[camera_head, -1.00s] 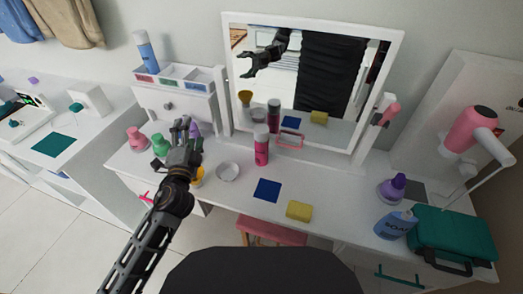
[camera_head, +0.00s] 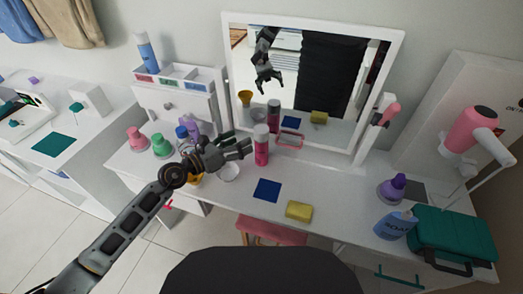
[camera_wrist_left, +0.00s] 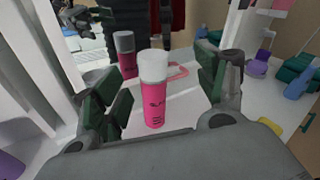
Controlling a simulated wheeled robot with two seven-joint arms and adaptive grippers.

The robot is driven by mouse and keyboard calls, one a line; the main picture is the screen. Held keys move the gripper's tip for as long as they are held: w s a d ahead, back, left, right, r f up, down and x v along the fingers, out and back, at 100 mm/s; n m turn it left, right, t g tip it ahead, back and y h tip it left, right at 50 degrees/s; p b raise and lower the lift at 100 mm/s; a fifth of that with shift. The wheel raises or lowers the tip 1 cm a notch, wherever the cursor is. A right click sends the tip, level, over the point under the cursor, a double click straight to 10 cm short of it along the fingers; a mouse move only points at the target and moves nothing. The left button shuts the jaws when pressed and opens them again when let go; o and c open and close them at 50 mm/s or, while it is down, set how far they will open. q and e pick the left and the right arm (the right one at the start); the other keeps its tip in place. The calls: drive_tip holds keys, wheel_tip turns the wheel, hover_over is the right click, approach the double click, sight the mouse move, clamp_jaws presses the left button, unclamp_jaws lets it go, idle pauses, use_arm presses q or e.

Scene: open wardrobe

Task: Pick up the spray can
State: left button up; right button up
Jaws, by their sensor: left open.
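The spray can (camera_head: 261,147) is pink with a pale grey cap and stands upright on the white vanity table, in front of the mirror. My left gripper (camera_head: 243,146) is open, just left of the can in the head view. In the left wrist view the can (camera_wrist_left: 154,92) stands between the two spread fingers (camera_wrist_left: 165,95), ahead of the palm. I see no contact with the fingers. The can's reflection (camera_wrist_left: 125,55) shows in the mirror behind it. My right gripper is not in view.
A white dish (camera_head: 229,172), a blue square (camera_head: 267,190) and a yellow sponge (camera_head: 299,210) lie nearby. The mirror (camera_head: 310,75) rises close behind the can. Several bottles stand at the left, near a purple bottle (camera_head: 190,126). A green case (camera_head: 452,238) sits at the right.

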sight(256, 150)
use_arm(q)
wheel_tip(256, 150, down, 6)
drive_tip(key=a+m+g+y, duration=0.2)
drive_tip(key=m, duration=0.2)
drive_tip(key=shift+w+a+f+g, duration=0.15)
drive_tip(key=shift+w+g, duration=0.05)
drive_tip(key=shift+g, duration=0.2)
drive_tip(key=shift+x, duration=4.35)
drive_tip(key=shift+f, duration=0.1)
drive_tip(key=shift+f+x, duration=0.2)
drive_tip(key=shift+x, duration=2.3)
drive_tip(key=shift+a, duration=0.15)
